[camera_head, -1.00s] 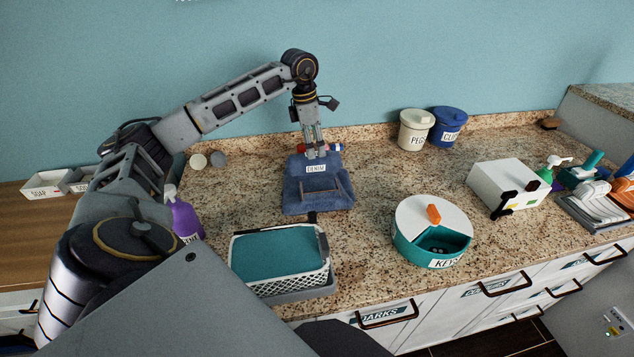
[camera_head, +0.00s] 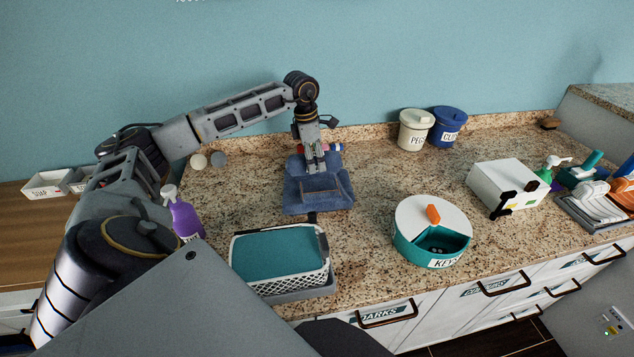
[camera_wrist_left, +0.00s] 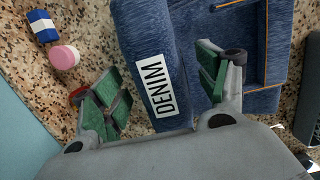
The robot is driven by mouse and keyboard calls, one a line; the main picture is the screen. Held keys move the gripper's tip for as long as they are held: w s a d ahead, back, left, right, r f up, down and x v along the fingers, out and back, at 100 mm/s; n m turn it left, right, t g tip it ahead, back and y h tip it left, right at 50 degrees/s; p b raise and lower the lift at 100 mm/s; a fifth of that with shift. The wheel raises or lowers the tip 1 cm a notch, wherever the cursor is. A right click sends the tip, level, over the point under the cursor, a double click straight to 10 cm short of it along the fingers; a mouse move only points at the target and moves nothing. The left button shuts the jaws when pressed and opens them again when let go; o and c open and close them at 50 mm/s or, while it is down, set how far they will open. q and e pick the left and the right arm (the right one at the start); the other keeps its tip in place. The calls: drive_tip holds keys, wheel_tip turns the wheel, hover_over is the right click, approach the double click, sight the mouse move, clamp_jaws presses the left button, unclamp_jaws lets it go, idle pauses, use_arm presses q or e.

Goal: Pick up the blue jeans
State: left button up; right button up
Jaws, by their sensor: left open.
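The blue jeans (camera_head: 318,193) lie folded on the granite counter, left of the middle in the head view. They carry a white DENIM label, which shows in the wrist view, where the jeans (camera_wrist_left: 185,35) fill the upper middle. My left gripper (camera_head: 316,168) points down at the back part of the jeans. In the wrist view its green-padded fingers (camera_wrist_left: 165,88) are apart, with the label and part of the denim between them. I cannot tell whether the fingertips touch the cloth. My right gripper is not in view.
A white basket with a teal top (camera_head: 280,257) stands in front of the jeans. A purple bottle (camera_head: 184,217) is to the left. A round teal and white box (camera_head: 432,230) is to the right. Bare counter (camera_head: 385,190) lies between it and the jeans.

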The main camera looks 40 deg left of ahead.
use_arm(q)
clamp_jaws()
idle(0.4)
drive_tip(key=shift+r, duration=0.2)
drive_tip(key=shift+r, duration=4.85)
drive_tip(key=shift+r, duration=0.15)
